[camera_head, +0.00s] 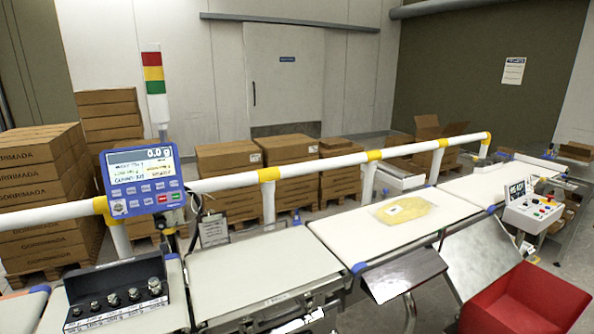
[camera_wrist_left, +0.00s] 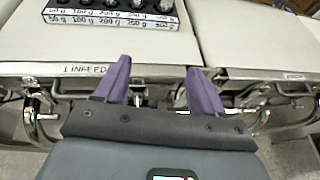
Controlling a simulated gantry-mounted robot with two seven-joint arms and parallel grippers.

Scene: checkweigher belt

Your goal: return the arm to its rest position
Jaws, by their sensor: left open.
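My left gripper (camera_wrist_left: 158,75) shows in the left wrist view with its two purple fingers spread apart and nothing between them. It is in front of the conveyor's near edge, by the gap between the infeed belt (camera_wrist_left: 60,52) and the belt to its right (camera_wrist_left: 265,40). I cannot make out my left gripper in the head view. My right gripper is in neither view.
A black case of weights (camera_head: 118,293) stands on the left belt; it also tops the wrist view (camera_wrist_left: 110,17). A blue weight display (camera_head: 143,181), white rail, yellow package (camera_head: 404,209) on the belt, and red bin (camera_head: 525,300) surround the line. The middle belt (camera_head: 265,262) is bare.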

